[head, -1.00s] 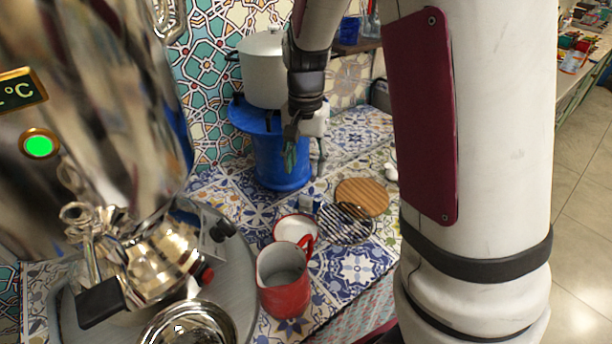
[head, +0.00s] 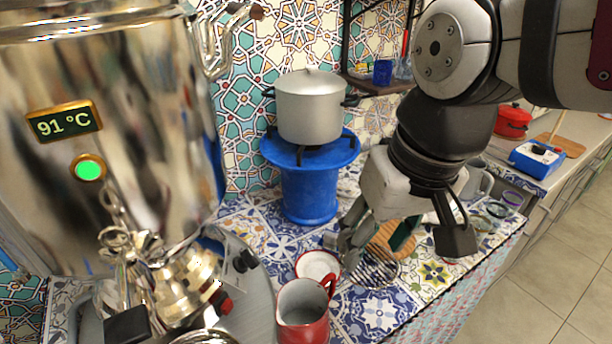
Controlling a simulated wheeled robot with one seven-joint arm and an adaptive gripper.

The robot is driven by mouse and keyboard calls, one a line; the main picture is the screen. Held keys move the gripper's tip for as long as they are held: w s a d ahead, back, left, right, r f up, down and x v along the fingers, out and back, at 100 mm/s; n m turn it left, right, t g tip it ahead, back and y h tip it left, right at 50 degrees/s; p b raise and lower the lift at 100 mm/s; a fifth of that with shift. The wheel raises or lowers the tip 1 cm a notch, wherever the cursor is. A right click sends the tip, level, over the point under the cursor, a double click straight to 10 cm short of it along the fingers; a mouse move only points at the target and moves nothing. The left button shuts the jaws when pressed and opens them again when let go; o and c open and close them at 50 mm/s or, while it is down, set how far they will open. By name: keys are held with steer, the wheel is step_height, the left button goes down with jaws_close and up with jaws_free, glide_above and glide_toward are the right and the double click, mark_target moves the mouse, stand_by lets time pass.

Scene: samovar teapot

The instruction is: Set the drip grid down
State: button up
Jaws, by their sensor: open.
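The drip grid (head: 374,275), a round rack of dark metal bars, lies on the tiled counter. It is between the white saucer-like dish on its left and the round wooden board on its right and behind. My gripper (head: 376,246) is open, fingers pointing down, just behind and above the grid in the head view. Its fingers partly cover the wooden board and may cover the grid's far edge. I see nothing held between the fingers. Whether a fingertip touches the grid cannot be told.
A red jug (head: 303,318) stands in front of the white dish (head: 317,265). The large samovar (head: 120,150) fills the left. A lidded pot (head: 309,108) sits on a blue stand (head: 308,190) behind. The wooden board (head: 380,240) is beside the grid. Tiles right of it are partly clear.

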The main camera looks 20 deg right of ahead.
steer(key=s, duration=0.2)
steer(key=s+n, duration=0.1)
steer(key=shift+s+f, duration=0.2)
steer(key=shift+f, duration=0.1)
steer(key=shift+r, duration=0.15)
step_height(320, 180, up, 6)
steer(key=t+p, duration=0.1)
steer(key=p, duration=0.4)
steer(key=shift+r+t, duration=0.15)
steer(key=shift+t, duration=0.25)
